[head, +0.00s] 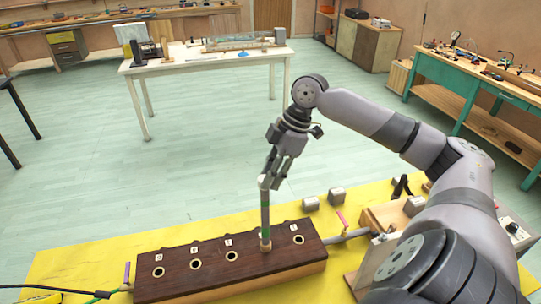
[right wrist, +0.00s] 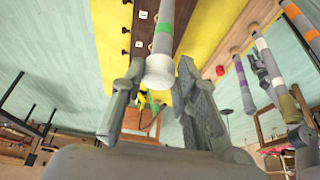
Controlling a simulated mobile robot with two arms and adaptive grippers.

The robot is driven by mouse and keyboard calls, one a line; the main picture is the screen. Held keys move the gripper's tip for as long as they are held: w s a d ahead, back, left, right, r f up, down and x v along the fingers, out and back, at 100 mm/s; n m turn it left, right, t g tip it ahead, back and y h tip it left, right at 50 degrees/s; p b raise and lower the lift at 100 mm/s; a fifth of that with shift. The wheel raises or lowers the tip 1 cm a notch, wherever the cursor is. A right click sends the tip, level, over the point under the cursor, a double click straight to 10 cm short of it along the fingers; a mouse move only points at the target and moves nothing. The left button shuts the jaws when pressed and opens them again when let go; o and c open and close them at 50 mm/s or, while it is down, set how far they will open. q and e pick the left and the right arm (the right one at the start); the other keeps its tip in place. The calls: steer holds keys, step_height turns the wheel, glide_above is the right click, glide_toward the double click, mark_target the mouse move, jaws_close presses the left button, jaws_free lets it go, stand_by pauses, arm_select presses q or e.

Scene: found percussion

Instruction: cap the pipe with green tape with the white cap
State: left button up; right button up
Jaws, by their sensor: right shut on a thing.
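The pipe with green tape (head: 265,215) stands upright in a hole of the dark wooden block (head: 185,287). In the right wrist view the pipe's green band (right wrist: 163,28) shows below a pale cap-like end (right wrist: 158,74), which I take for the white cap. My right gripper (head: 271,181) is at the top of this pipe, its fingers on both sides of the pale end and shut on it. The cap seems to be at the pipe's end, but how fully it is seated cannot be told. My left gripper is out of view.
The block has several empty labelled holes. Grey metal pieces (head: 336,195) lie on the yellow mat (head: 95,259) behind it. Other banded pipes (right wrist: 244,85) show in the right wrist view. A white table (head: 205,59) stands farther back across open floor.

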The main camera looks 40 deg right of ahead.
steer(key=shift+f, duration=0.15)
steer(key=o, duration=0.8)
steer(key=shift+o, duration=0.2)
steer(key=v, duration=1.2)
